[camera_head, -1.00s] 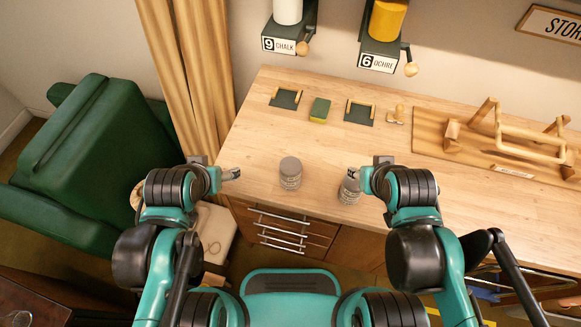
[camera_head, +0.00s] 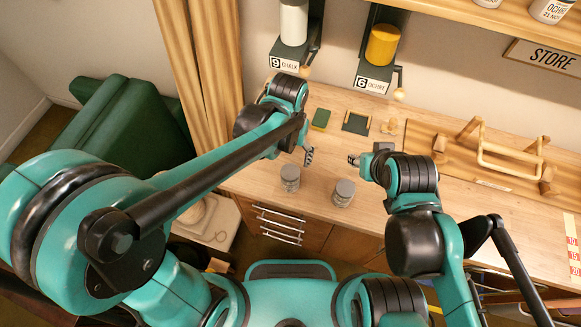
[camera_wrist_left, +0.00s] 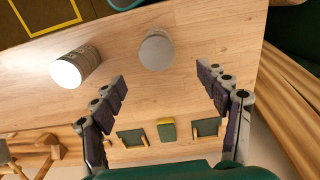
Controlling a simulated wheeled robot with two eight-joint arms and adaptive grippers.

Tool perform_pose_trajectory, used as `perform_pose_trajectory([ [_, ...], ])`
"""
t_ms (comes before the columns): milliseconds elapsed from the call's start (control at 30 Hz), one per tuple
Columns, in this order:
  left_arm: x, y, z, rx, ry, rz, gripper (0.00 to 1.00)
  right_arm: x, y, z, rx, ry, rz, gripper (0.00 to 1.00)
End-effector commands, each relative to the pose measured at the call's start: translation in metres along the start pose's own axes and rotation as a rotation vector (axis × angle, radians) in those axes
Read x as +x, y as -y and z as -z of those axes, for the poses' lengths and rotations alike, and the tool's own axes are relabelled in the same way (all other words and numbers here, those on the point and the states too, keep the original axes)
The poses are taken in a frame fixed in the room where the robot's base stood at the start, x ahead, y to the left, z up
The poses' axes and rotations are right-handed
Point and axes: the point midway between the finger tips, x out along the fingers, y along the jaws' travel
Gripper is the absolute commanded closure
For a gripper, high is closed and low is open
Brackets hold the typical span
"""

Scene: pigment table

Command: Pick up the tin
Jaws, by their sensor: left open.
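Two grey-lidded tins stand upright on the wooden table near its front edge: a left tin (camera_head: 290,178) and a right tin (camera_head: 344,192). My left gripper (camera_head: 308,156) is above the table, just behind and right of the left tin in the head view. In the left wrist view its fingers (camera_wrist_left: 161,82) are spread and empty. There the left tin (camera_wrist_left: 157,50) shows beyond the fingertips, roughly midway between them, and the right tin (camera_wrist_left: 75,68) lies outside them. My right gripper (camera_head: 354,160) is above the right tin in the picture; its finger opening is unclear.
A green-and-yellow sponge (camera_head: 321,119), a dark tray (camera_head: 357,123) and a wooden stamp (camera_head: 390,124) lie farther back. A wooden rack (camera_head: 510,160) stands at right. Chalk (camera_head: 293,22) and ochre (camera_head: 383,45) dispensers hang on the wall. Table around the tins is clear.

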Motion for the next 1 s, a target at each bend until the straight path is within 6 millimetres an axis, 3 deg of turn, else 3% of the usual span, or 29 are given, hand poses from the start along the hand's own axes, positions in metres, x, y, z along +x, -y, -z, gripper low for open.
perform_pose_trajectory([
  [167, 0.011, -0.006, 0.001, 0.01, 0.02, 0.003, 0.25, 0.0, 0.0, 0.0, 0.0, 0.0, 0.0, 0.6],
  [633, 0.075, -0.004, -0.004, 0.009, 0.018, 0.002, 0.25, 0.014, 0.0, -0.01, 0.0, 0.0, 0.0, 0.6],
  [933, 0.08, -0.004, -0.004, 0.009, 0.018, 0.002, 0.25, 0.014, 0.0, -0.01, 0.0, 0.0, 0.0, 0.6],
  [967, 0.08, -0.004, -0.004, 0.009, 0.017, 0.002, 0.28, 0.014, 0.0, -0.01, 0.0, 0.0, 0.0, 0.6],
  [1000, 0.08, -0.004, -0.004, 0.009, 0.017, 0.002, 0.39, 0.014, 0.0, -0.01, 0.0, 0.0, 0.0, 0.6],
])
